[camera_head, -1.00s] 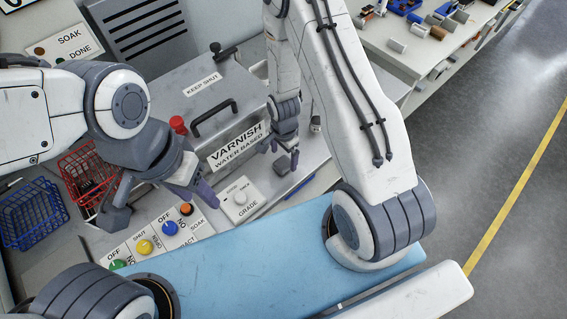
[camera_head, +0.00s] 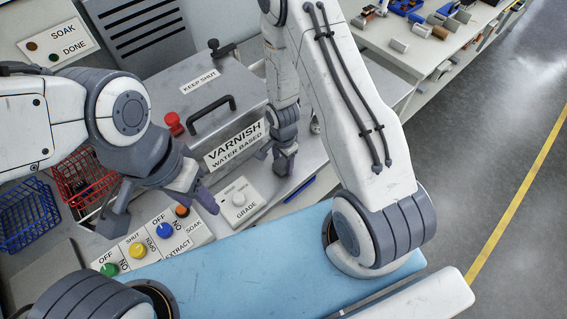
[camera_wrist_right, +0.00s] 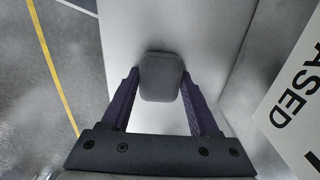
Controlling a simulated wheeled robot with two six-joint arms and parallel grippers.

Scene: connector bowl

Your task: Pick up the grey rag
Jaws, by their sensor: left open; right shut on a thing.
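The grey rag (camera_wrist_right: 161,78) shows in the right wrist view as a small, rounded dark grey bundle between the fingers. My right gripper (camera_wrist_right: 160,92) is shut on it, one finger on each side. In the head view the right gripper (camera_head: 284,163) is just right of the VARNISH box, low by the bench; the rag cannot be made out there. My left gripper (camera_head: 160,208) is open and empty, over the bench near the button panel.
The grey VARNISH box (camera_head: 205,115) with a KEEP SHUT lid stands left of my right gripper. A button panel (camera_head: 150,240) and a GRADE dial box (camera_head: 240,203) are in front. Red (camera_head: 85,180) and blue (camera_head: 28,213) wire baskets stand at left.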

